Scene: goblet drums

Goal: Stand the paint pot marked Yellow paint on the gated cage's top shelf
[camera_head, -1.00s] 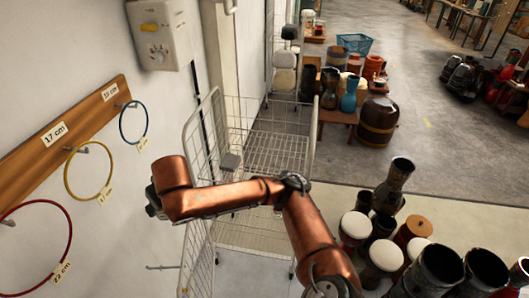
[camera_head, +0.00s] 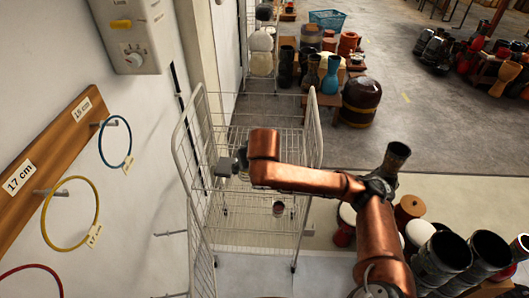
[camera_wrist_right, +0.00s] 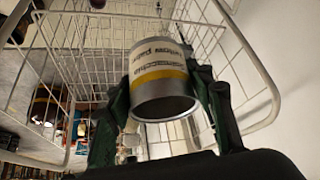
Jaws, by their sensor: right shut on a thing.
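The paint pot (camera_wrist_right: 160,85) is a silver can with a yellow band and upside-down lettering; I can make out "paint". In the right wrist view my right gripper (camera_wrist_right: 165,105) is shut on it, one dark finger on each side. The wire of the gated cage (camera_wrist_right: 85,45) rises around and behind the pot. In the head view the white wire cage (camera_head: 312,135) stands ahead, and my right arm reaches across it from the right. The pot and fingertips are hidden or unclear there. I cannot tell whether the pot touches a shelf. My left gripper is not in view.
A small dark red pot (camera_head: 278,208) sits low inside the cage. The wall at left carries a yellow ring (camera_head: 70,247), a blue ring (camera_head: 101,145) and a cream box (camera_head: 132,35). Several drums (camera_head: 440,258) crowd the lower right.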

